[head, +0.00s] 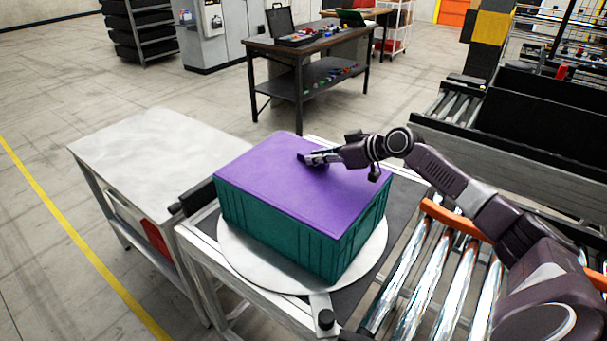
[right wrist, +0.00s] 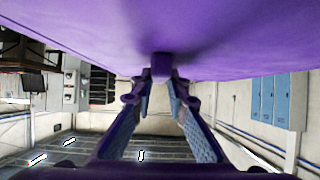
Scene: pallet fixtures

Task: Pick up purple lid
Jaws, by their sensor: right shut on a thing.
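The purple lid (head: 290,190) lies flat on top of a teal crate (head: 290,240) and covers its opening. My right gripper (head: 306,158) reaches in from the right, low over the middle of the lid's far part. In the right wrist view the lid (right wrist: 70,35) fills the top of the picture, with a small purple knob (right wrist: 161,62) sticking out of it. The right gripper (right wrist: 161,80) has its fingertips closed around this knob. In the head view the fingers hide the knob. My left gripper is not in view.
The crate stands on a round pale turntable (head: 240,268) on a metal frame. A bare grey table (head: 150,155) is to its left. A roller conveyor (head: 425,285) is at the right, and a dark workbench (head: 315,50) with parts is behind.

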